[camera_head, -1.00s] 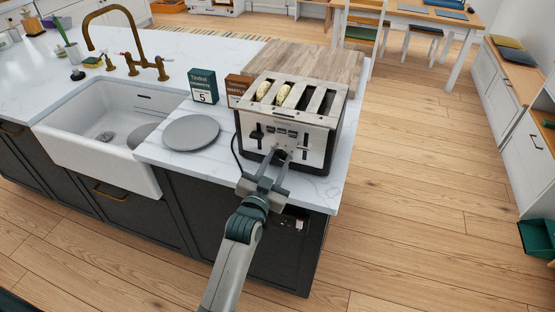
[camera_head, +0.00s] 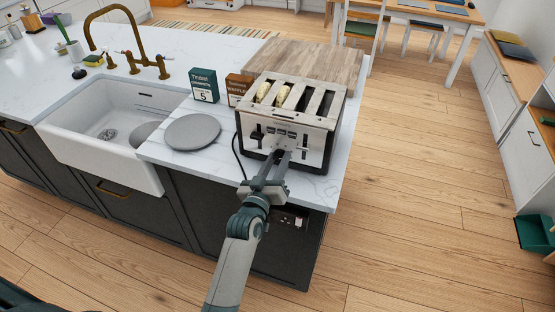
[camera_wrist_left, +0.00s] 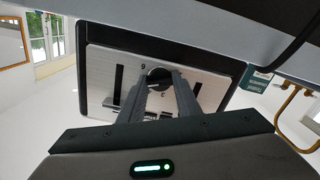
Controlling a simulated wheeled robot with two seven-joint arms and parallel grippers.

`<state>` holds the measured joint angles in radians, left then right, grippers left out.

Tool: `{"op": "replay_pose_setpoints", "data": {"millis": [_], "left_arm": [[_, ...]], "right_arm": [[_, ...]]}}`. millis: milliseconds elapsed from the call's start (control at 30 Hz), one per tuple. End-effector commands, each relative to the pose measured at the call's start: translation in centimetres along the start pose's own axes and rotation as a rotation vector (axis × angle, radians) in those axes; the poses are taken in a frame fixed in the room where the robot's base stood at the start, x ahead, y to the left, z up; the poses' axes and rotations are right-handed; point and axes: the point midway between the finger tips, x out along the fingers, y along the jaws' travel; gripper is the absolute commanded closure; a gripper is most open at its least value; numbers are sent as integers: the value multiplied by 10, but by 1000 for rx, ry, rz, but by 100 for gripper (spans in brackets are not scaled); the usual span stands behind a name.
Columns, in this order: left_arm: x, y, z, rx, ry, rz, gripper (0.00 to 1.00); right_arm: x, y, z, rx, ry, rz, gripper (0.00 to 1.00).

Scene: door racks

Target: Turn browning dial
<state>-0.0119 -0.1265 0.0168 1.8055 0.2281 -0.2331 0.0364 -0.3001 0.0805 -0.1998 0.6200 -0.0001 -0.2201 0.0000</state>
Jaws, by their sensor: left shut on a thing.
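The toaster (camera_head: 325,140) stands on the island counter, its front panel facing my arm. Two slices of bread (camera_head: 264,91) show in its left slots. My left gripper (camera_head: 280,153) reaches up to the lower middle of that panel and is shut on the browning dial. In the left wrist view the dark round dial (camera_wrist_left: 158,76) shows at the fingertips, with printed digits beside it. The fingers (camera_wrist_left: 160,92) cover part of the dial, so its setting cannot be read. My right gripper is not in view.
A grey plate (camera_head: 192,132) lies left of the toaster. A green box (camera_head: 203,86) and a brown box (camera_head: 237,88) stand behind the plate. A wooden board (camera_head: 310,59) lies behind the toaster. The sink (camera_head: 105,130) is at left, and the toaster's cord hangs at its left side.

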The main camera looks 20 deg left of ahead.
Motion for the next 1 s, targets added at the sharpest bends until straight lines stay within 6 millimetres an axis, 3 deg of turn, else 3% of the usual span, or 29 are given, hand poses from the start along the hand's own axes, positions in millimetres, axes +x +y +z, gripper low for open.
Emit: {"op": "replay_pose_setpoints", "data": {"millis": [367,400,467,500,1000], "left_arm": [[0,0,0,-9,-1,0,92],[0,0,0,-9,-1,0,68],[0,0,0,-9,-1,0,53],[0,0,0,-8,-1,0,51],[-10,-1,2,-8,0,0,51]], "right_arm": [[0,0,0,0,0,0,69],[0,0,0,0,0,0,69],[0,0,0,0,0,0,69],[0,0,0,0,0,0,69],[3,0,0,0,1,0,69]]}}
